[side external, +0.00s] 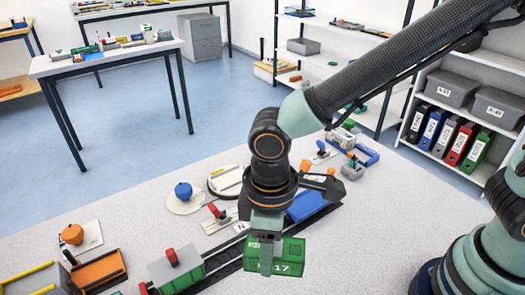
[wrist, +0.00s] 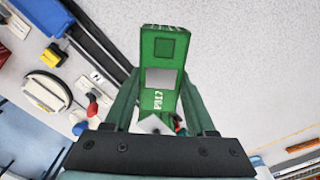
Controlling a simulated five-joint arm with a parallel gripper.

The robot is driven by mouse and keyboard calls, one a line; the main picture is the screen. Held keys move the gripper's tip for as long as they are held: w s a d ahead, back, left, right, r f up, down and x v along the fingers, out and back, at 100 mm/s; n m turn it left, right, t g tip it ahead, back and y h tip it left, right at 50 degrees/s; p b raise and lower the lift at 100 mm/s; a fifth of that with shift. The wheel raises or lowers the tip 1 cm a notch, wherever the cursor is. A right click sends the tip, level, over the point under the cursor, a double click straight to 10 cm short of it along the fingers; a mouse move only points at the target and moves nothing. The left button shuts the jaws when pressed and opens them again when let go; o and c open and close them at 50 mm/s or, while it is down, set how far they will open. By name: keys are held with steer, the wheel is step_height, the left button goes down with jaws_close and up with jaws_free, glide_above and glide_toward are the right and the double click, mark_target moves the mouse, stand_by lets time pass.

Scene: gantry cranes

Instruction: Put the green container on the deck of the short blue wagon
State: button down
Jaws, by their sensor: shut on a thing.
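The green container (side external: 289,258), a box with white lettering, is between the fingers of my gripper (side external: 265,262), which is shut on it. In the wrist view the container (wrist: 160,48) points away from my gripper (wrist: 160,90), one finger on each side. A blue wagon (side external: 308,205) with a flat deck stands on the dark track, behind and right of the container in the side view. Its near part is partly hidden by my gripper. Blue also shows at the top left of the wrist view (wrist: 40,14). The gap under the container is hard to judge.
A grey and green wagon with a red knob (side external: 172,257) stands left of the container. An orange tray (side external: 98,270), a blue knob on a round base (side external: 183,191) and a round white disc (side external: 226,180) lie farther left and behind.

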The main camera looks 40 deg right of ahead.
step_height(320, 180, up, 8)
steer(key=shift+r, duration=0.15)
steer(key=shift+w+r, duration=0.1)
steer(key=shift+r, duration=0.25)
steer(key=shift+w+d+r+m, duration=0.15)
steer(key=shift+w+d+m, duration=0.15)
steer(key=shift+m, duration=0.2)
steer(key=w+d+r+m, duration=0.2)
steer(key=w+d+m, duration=0.6)
steer(key=m, duration=0.5)
steer(key=r+m, duration=0.2)
steer(key=m, duration=1.1)
glide_above(310, 201)
steer(key=shift+m, duration=0.3)
step_height(310, 201, down, 20)
steer(key=shift+f, duration=0.15)
steer(key=shift+f, duration=0.1)
steer(key=shift+c, duration=1.1)
jaws_free()
